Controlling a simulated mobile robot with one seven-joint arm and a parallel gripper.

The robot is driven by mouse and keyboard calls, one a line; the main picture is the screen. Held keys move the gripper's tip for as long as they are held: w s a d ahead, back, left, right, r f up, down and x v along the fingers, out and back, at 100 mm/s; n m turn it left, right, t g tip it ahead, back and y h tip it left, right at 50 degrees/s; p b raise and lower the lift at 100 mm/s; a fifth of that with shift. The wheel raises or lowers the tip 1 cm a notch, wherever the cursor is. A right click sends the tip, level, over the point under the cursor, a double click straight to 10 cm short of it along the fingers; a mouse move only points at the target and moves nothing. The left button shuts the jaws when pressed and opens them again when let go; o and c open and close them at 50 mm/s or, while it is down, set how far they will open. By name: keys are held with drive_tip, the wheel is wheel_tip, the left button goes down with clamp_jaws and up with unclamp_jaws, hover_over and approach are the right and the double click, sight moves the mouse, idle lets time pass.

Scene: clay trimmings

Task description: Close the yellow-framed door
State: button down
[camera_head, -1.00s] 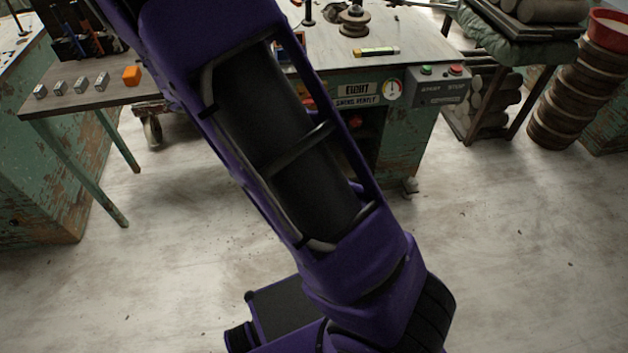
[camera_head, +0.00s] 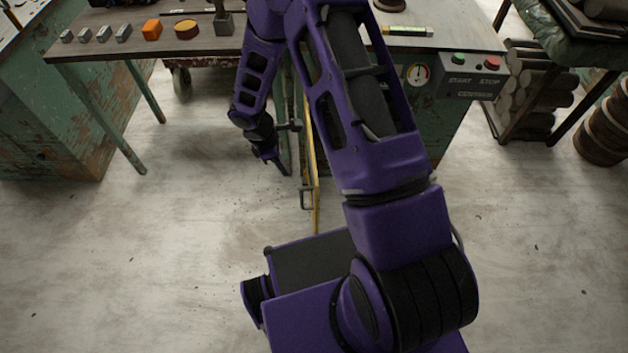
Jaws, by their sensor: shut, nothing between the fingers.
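The yellow-framed door (camera_head: 315,200) is seen almost edge-on. It stands open, swung out from the green cabinet toward me. A dark bar handle (camera_head: 304,197) shows on its left face. My gripper (camera_head: 284,168) is shut and empty, pointing down just left of the door. I cannot tell whether it touches the door. My arm hides the door's upper part and much of the cabinet front.
The green cabinet (camera_head: 455,120) carries a control box (camera_head: 472,76) and a gauge (camera_head: 418,75). The floor (camera_head: 130,240) is clear.

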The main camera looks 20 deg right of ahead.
drive_tip(key=s+d+f+b, duration=0.1)
drive_tip(key=d+f, duration=0.5)
drive_tip(key=f, duration=0.4)
drive_tip(key=shift+s, duration=0.2)
drive_tip(key=shift+d, duration=0.1)
